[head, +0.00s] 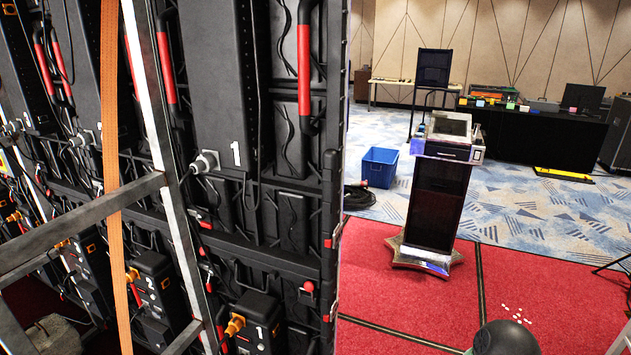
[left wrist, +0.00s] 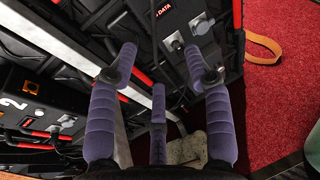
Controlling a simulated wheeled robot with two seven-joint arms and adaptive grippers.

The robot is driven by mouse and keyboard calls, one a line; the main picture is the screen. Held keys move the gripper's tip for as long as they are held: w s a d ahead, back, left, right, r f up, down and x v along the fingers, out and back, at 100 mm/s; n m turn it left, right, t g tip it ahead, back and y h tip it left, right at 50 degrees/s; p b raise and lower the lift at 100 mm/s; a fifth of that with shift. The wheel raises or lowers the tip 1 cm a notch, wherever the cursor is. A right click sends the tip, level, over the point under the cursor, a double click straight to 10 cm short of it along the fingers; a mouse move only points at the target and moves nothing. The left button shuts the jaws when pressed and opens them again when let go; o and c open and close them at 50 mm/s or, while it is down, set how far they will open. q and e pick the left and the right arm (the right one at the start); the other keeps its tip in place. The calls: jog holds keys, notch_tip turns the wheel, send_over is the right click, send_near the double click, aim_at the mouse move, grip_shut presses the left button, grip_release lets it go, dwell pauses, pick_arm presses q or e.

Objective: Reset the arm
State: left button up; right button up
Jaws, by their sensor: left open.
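My left gripper (left wrist: 159,60) shows in the left wrist view with its purple padded fingers spread apart and nothing between them. Behind the fingers is the dark back of the video wall (left wrist: 60,65), with a panel marked DATA and connectors. How far the fingers are from it is hard to tell. The left gripper does not show in the head view. My right gripper is in neither view.
A metal frame (head: 85,228) and an orange strap (head: 113,160) stand before the wall. A lectern (head: 437,200) stands on red carpet (head: 385,280), with a blue bin (head: 379,167) behind it. A black-draped table (head: 540,137) is at the back.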

pick_arm(q)
jog(key=s+d+f+m+g+y, duration=0.1)
jog(key=s+d+f+m+g, duration=0.3)
jog(key=s+d+m, duration=0.4)
jog(key=s+d+f+m+g+y, duration=0.2)
jog(key=s+d+f+m, duration=0.3)
jog(key=s+d+m, duration=0.3)
jog(key=s+d+f+m+g+y, duration=0.2)
jog(key=s+d+f+m+g, duration=0.3)
jog(key=s+d+m, duration=0.4)
jog(key=d+m, duration=0.1)
jog(key=d, duration=0.2)
jog(key=shift+g, duration=0.3)
jog(key=shift+f, duration=0.1)
